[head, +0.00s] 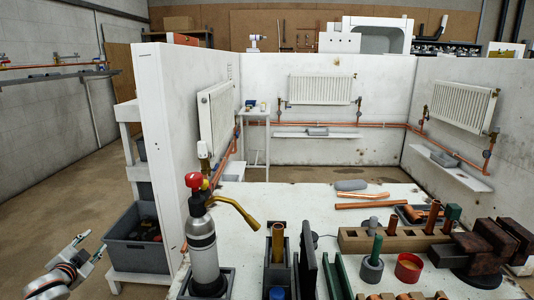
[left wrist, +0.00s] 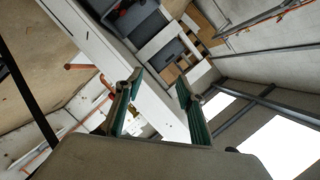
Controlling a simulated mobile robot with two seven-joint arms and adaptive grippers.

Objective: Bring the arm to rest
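My left arm comes in at the lower left of the head view. Its gripper (head: 88,249) is held in the air to the left of the workbench, near the grey crate. In the left wrist view the two green-padded fingers of the gripper (left wrist: 157,92) stand well apart with nothing held between them. The floor and the white partition show beyond them. My right arm and gripper are not in view.
The grey crate (head: 136,252) sits on a low white shelf. On the white workbench (head: 300,200) stand a blowtorch (head: 203,245), a red cup (head: 408,267) and dark blocks (head: 490,240). A white partition wall (head: 172,130) rises beyond the crate. Open floor (head: 60,205) lies left.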

